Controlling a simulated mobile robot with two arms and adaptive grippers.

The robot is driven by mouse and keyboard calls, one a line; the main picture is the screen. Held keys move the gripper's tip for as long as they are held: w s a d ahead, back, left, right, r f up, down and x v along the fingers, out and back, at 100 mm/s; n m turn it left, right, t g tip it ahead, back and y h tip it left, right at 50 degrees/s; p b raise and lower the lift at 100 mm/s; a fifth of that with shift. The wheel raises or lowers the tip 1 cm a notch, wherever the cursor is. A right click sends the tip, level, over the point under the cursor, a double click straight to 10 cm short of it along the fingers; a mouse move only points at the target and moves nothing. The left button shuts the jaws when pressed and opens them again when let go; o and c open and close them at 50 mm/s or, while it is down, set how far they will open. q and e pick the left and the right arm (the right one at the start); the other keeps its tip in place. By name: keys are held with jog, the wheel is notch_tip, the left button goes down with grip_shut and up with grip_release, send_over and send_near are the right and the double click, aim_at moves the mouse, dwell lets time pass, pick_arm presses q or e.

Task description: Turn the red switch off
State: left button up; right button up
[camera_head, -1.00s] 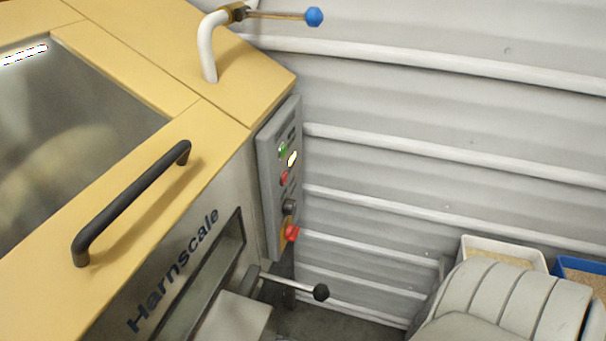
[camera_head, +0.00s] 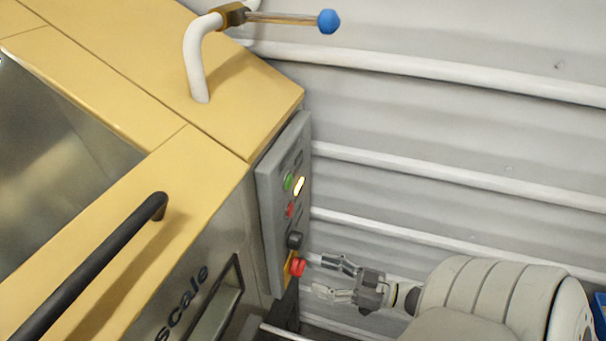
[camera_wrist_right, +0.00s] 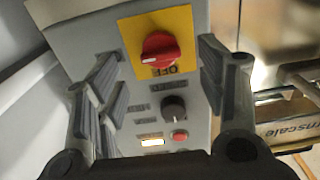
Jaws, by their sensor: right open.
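The red switch (camera_head: 298,267) is a rotary knob on a yellow plate, low on the grey control panel (camera_head: 273,215) at the machine's side. In the right wrist view the red switch (camera_wrist_right: 160,50) lies ahead, between the fingers, with "OFF" lettering on its plate (camera_wrist_right: 185,20). My right gripper (camera_head: 328,278) is open, its fingers pointing at the red switch from the right. It also shows in the right wrist view (camera_wrist_right: 158,75), with one finger on each side of the switch. I cannot tell whether a finger touches it. My left gripper is not in view.
A black knob (camera_head: 294,240), a red button (camera_head: 290,209), a green button (camera_head: 288,182) and a lit indicator (camera_head: 299,186) sit above the switch. A black handle (camera_head: 95,262) and a blue-knobbed valve lever (camera_head: 328,21) are on the machine. The corrugated wall (camera_head: 450,130) stands behind.

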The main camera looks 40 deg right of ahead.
aim_at(303, 270)
jog(key=x, duration=0.5)
jog(key=shift+w+a, duration=0.15)
jog(key=shift+w, duration=0.25)
jog(key=shift+c, duration=0.4)
jog(key=c, duration=1)
